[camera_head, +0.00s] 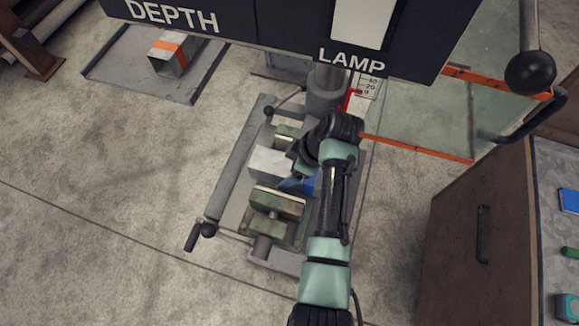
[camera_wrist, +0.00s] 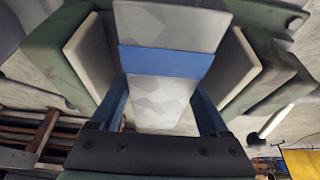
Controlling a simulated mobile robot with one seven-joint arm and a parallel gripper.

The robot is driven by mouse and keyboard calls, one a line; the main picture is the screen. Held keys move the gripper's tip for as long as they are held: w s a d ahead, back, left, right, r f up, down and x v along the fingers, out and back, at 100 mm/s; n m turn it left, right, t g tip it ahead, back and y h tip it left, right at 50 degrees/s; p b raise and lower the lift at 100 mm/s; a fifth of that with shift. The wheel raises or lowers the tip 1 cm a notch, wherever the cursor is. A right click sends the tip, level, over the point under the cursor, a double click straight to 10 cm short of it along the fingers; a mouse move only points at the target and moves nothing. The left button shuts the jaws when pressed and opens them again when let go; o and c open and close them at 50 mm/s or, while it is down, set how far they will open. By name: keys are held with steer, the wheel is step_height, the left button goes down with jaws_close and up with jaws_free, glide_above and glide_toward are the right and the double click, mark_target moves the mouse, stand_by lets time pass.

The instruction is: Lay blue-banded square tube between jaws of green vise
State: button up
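The grey square tube (camera_head: 271,164) with a blue band lies between the two jaws of the green vise (camera_head: 277,203) in the head view. In the wrist view the tube (camera_wrist: 165,100) runs away from me with its blue band (camera_wrist: 165,61) across it. The green jaws with grey faces stand on both sides, the left jaw (camera_wrist: 75,55) and the right jaw (camera_wrist: 255,75), with gaps to the tube. My gripper (camera_wrist: 163,100) has its blue fingers against the tube's two sides. Whether the tube rests on the vise bed is hidden.
An orange-banded square tube (camera_head: 173,53) lies on a grey tray (camera_head: 116,76) at upper left. A drill-press panel (camera_head: 290,32) hangs above the vise. A clear guard with orange edges (camera_head: 420,147) and a wooden cabinet (camera_head: 474,232) stand to the right. Floor to the left is clear.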

steer(key=shift+o, duration=1.3)
steer(key=v, duration=0.7)
steer(key=shift+d+r, duration=0.1)
steer(key=shift+r, duration=0.2)
